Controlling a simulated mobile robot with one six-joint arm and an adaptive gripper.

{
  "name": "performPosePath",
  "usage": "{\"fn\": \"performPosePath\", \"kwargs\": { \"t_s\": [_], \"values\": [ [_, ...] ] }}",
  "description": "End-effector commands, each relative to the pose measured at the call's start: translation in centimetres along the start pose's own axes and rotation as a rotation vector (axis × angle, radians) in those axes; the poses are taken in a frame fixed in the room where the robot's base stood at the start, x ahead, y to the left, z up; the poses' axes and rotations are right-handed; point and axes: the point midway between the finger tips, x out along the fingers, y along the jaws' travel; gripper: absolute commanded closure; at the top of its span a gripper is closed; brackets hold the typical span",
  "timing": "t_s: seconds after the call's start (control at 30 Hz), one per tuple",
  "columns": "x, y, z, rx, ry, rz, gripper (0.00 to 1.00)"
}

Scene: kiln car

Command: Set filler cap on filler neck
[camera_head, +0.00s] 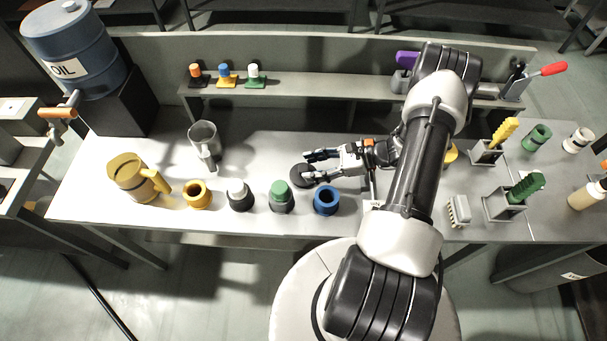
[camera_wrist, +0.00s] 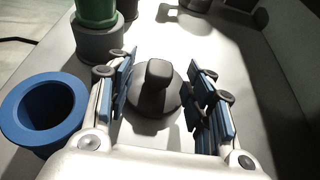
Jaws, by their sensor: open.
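A dark round cap (camera_head: 300,173) with a knob on top, which looks like the filler cap, rests on the grey bench. My gripper (camera_head: 311,165) is open, with its fingers reaching left to the cap. In the wrist view the cap's knob (camera_wrist: 158,75) stands between the two spread blue-padded fingers, with gaps on both sides. A blue open-topped ring (camera_head: 326,200) stands nearby; it also shows in the wrist view (camera_wrist: 42,110). A yellow open ring (camera_head: 197,194) stands further left. I cannot tell which piece is the filler neck.
A white-topped dark piece (camera_head: 240,196) and a green-topped grey piece (camera_head: 281,197) stand left of the blue ring. A yellow jug (camera_head: 130,176) and a grey mug (camera_head: 204,140) stand further left. A shelf (camera_head: 310,86) runs behind; brushes (camera_head: 505,132) stand right.

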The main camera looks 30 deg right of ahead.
Motion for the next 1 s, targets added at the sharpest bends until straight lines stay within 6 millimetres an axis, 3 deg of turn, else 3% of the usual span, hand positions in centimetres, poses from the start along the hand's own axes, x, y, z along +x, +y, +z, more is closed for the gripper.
{"fn": "performPosePath", "kwargs": {
  "t_s": [0.13, 0.4, 1.0],
  "values": [
    [1.7, 0.0, -0.1, -0.001, 0.000, 0.001, 0.52],
    [1.9, 0.0, 0.0, -0.001, 0.001, -0.001, 0.52],
    [1.8, 0.0, 0.0, -0.001, 0.000, -0.001, 0.92]
  ]
}}
